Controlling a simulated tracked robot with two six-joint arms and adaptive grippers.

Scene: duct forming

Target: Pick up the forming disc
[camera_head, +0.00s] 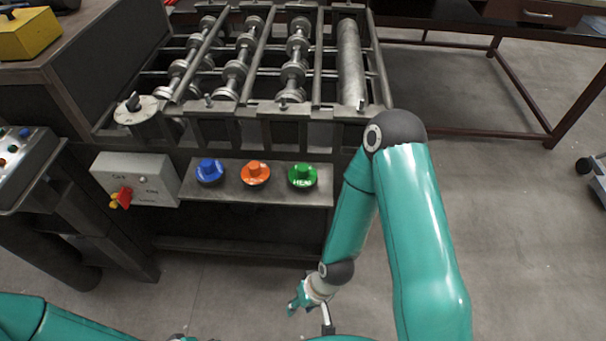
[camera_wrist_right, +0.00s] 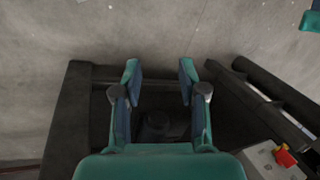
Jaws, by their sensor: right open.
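Three coloured discs with raised knobs sit in a row on the shelf at the front of the roller machine: a blue disc (camera_head: 209,171), an orange disc (camera_head: 255,174) and a green disc (camera_head: 302,176) with lettering. I cannot tell which is the forming disc. My right gripper (camera_head: 300,300) is low in front of the machine, below and apart from the discs. In the right wrist view its jaws (camera_wrist_right: 160,75) are open and empty, with a dark, unclear round shape behind them. My left arm shows at the lower left; its gripper is not in view.
The roller machine (camera_head: 350,65) stands above the shelf (camera_head: 232,192). A grey control box (camera_head: 150,172) with a red switch (camera_head: 122,197) is left of the discs. A table frame (camera_head: 470,133) is at the back right.

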